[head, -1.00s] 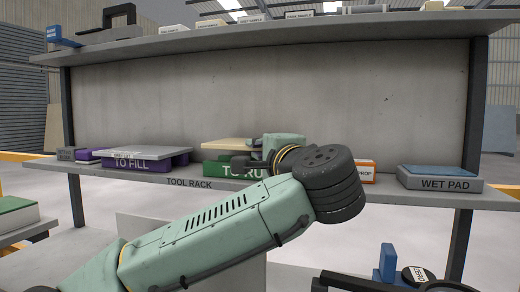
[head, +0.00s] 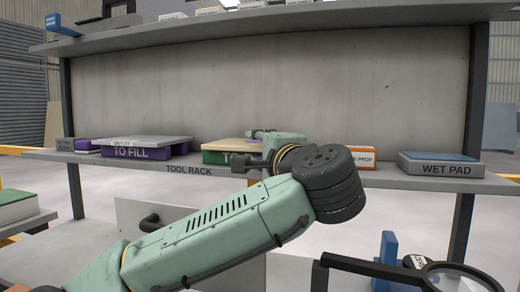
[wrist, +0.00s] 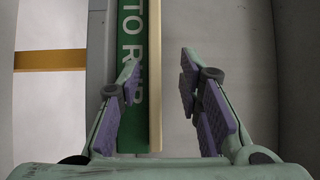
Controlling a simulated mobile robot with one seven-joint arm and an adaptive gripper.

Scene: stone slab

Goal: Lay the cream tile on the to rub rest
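The cream tile (head: 224,144) lies flat on top of the green "TO RUB" rest (head: 214,157), on the tool rack shelf. My arm hides their right part in the head view. In the wrist view the tile's cream edge (wrist: 155,40) runs along the rest's green label face (wrist: 131,45). My gripper (wrist: 160,62) is open, its fingers wide apart and empty. One finger stands over the green label and the other beyond the tile's edge, over grey; neither visibly grips the tile. In the head view my gripper (head: 243,147) is at the front of the rest.
The purple "TO FILL" block (head: 150,152) with a grey slab (head: 143,141) on top stands left on the tool rack shelf (head: 225,171). An orange-and-white prop box (head: 362,159) and the wet pad (head: 440,163) stand right. An upper shelf (head: 280,22) overhangs.

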